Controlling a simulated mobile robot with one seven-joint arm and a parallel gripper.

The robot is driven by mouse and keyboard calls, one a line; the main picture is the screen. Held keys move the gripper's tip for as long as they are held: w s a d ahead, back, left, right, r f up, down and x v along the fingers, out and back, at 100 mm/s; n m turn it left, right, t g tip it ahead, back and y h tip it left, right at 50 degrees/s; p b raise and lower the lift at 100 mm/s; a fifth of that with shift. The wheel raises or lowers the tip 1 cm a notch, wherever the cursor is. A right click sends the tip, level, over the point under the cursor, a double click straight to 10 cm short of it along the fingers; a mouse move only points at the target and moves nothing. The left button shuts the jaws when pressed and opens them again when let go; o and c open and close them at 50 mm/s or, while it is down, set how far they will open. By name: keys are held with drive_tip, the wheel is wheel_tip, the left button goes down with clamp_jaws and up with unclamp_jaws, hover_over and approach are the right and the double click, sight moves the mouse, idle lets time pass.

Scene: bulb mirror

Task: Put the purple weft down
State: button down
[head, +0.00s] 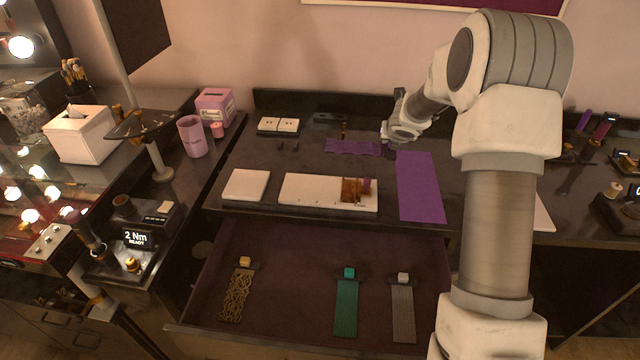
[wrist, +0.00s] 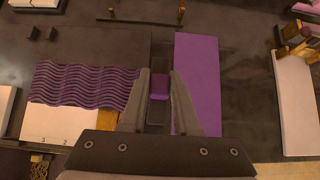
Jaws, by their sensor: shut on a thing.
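The purple weft is a wavy purple strip (head: 355,147) with a small purple block at its right end. In the wrist view the strip (wrist: 85,85) spreads to the left of my gripper (wrist: 159,90). The purple block (wrist: 159,84) sits between the two fingers, which are shut on it. In the head view my gripper (head: 389,146) is at the strip's right end, above the back part of the dark table (head: 290,160). Whether the strip touches the table cannot be told. A flat purple mat (head: 420,187) lies just right of my gripper.
A white board (head: 310,190) bearing a brown piece (head: 350,190) lies in front, beside a white square block (head: 246,185). An open drawer (head: 290,290) holds gold (head: 236,295), teal (head: 346,305) and grey (head: 402,310) wefts. Two white tiles (head: 278,126) lie behind left.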

drive_tip(key=s+a+f+b, duration=0.1)
drive_tip(key=a+f+b, duration=0.1)
drive_tip(key=a+b, duration=0.1)
drive_tip(key=s+a+f+b, duration=0.1)
drive_tip(key=a+f+b, duration=0.1)
drive_tip(key=a+b, duration=0.1)
drive_tip(key=a+f+b, duration=0.3)
drive_tip(key=a, duration=0.2)
drive_tip(key=shift+s, duration=0.4)
drive_tip(key=shift+f+b, duration=1.7)
drive_tip(key=shift+f, duration=0.3)
drive_tip(key=shift+f, duration=0.2)
drive_tip(key=c, duration=0.9)
unclamp_jaws()
drive_tip(key=shift+r, duration=0.1)
